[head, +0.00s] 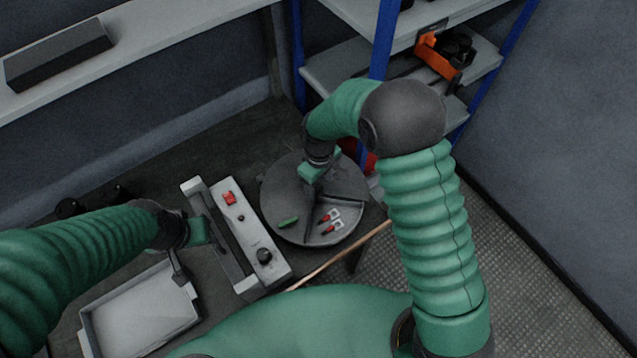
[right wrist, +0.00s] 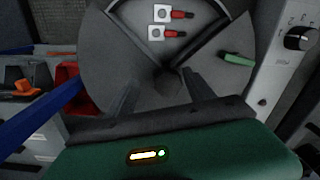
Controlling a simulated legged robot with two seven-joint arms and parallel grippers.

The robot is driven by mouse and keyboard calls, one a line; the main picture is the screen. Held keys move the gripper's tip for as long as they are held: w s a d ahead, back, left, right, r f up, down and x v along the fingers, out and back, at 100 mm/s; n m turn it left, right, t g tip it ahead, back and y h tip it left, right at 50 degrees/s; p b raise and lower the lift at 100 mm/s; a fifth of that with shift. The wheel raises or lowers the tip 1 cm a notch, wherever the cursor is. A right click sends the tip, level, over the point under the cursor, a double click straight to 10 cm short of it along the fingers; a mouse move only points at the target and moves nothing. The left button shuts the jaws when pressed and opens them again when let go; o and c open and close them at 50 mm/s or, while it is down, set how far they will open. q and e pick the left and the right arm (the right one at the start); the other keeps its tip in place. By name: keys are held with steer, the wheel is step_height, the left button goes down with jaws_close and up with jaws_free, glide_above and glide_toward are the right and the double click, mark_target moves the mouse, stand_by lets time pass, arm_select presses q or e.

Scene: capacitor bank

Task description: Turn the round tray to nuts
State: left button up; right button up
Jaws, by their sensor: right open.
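One sector holds two red-and-white pieces (head: 331,221). I cannot make out any nuts; my right arm hides part of the tray. My right gripper (right wrist: 165,88) is open and empty, its two fingers apart on either side of the tray's hub. My left gripper (head: 207,232) is by the grey control box; its fingers are too dark to read.
The control box (head: 250,235) with a red switch and black knob stands close left of the round tray. A white bin (head: 140,310) lies at the front left. Blue-posted shelves (head: 385,40) rise behind on the right. Open floor (head: 520,250) lies right of the bench.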

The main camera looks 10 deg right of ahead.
steer(key=shift+f, duration=0.3)
steer(key=shift+a, duration=1.05)
steer(key=shift+c, duration=2.4)
steer(key=shift+d+f, duration=0.1)
steer(key=shift+d, duration=0.55)
steer(key=c, duration=0.7)
jaws_close()
arm_select(q)
steer(key=shift+a+f, duration=0.2)
steer(key=shift+a, duration=0.55)
arm_select(e)
steer(key=shift+s+a, duration=0.1)
steer(key=shift+a, duration=0.15)
